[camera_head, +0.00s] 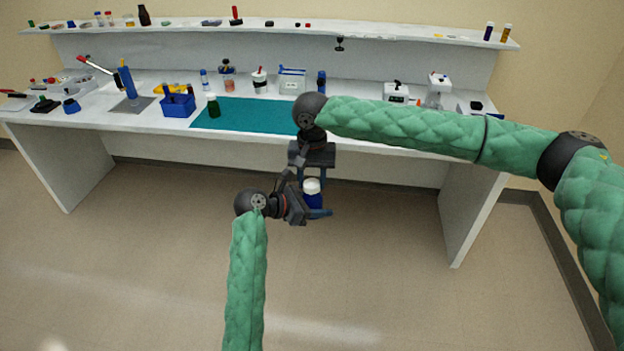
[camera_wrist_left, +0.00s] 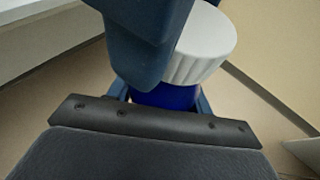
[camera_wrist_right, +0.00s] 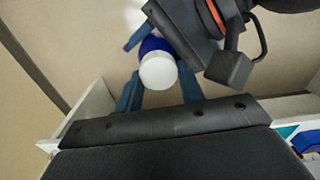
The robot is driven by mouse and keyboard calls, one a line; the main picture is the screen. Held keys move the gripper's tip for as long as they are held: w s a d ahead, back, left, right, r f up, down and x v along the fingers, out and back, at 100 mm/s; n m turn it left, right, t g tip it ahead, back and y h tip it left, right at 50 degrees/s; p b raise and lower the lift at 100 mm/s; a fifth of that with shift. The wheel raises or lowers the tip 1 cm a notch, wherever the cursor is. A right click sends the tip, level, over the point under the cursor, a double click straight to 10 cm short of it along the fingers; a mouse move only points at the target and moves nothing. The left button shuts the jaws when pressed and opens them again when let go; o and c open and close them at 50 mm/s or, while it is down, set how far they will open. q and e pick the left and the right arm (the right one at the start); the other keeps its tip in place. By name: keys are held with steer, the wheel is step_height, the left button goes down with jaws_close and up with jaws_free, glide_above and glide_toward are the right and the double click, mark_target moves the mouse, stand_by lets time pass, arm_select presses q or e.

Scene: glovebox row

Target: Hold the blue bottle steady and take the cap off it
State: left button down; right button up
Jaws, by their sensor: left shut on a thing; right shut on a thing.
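The blue bottle (camera_head: 313,201) is held upright in the air in front of the bench, with its white cap (camera_head: 312,186) on top. My left gripper (camera_head: 318,213) comes from the left and is shut on the blue body; the body shows partly behind the fingers in the left wrist view (camera_wrist_left: 165,97). My right gripper (camera_head: 312,182) points down from above and is shut on the cap, its fingers on either side of it in the right wrist view (camera_wrist_right: 160,84). The cap sits directly over the body with no gap visible.
The white bench (camera_head: 150,125) stands behind the grippers, with a teal mat (camera_head: 245,115), a blue caddy (camera_head: 178,104) and a dark green bottle (camera_head: 213,105) on it. A shelf (camera_head: 270,32) with small items runs above. The floor below the bottle is clear.

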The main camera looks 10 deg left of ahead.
steer(key=n, duration=0.3)
steer(key=shift+s+a+n, duration=0.15)
steer(key=shift+a+n, duration=0.1)
steer(key=shift+n, duration=0.05)
steer(key=o, duration=1.1)
steer(key=shift+s, duration=0.1)
steer(key=shift+r, duration=0.1)
